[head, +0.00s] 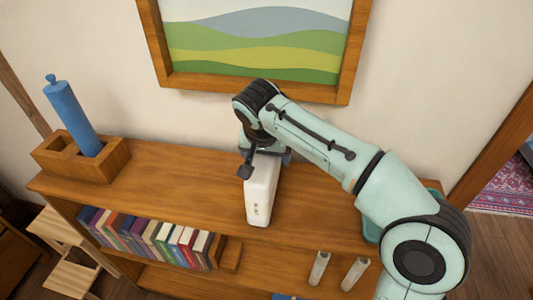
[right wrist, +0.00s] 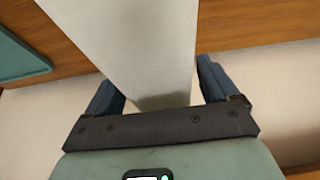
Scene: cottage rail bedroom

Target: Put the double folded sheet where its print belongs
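A white, thick, rounded slab (head: 262,195) stands on the wooden shelf top, with a small gold-brown print on its near end. It looks like the folded sheet, but I cannot read the print. My right gripper (head: 266,165) is over its far part, fingers pointing down on either side. In the right wrist view the pale slab (right wrist: 140,45) runs between the two blue-grey fingers of my right gripper (right wrist: 160,85). The fingers lie close to its sides, and I cannot tell whether they press on it. My left gripper is not in view.
The shelf top (head: 170,180) is bare left of the slab. A wooden holder (head: 55,157) with a blue cylinder (head: 72,115) stands at its left end. Books (head: 150,238) fill a lower shelf. Two pale rolls (head: 318,268) show at the front. A framed landscape (head: 255,55) hangs behind.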

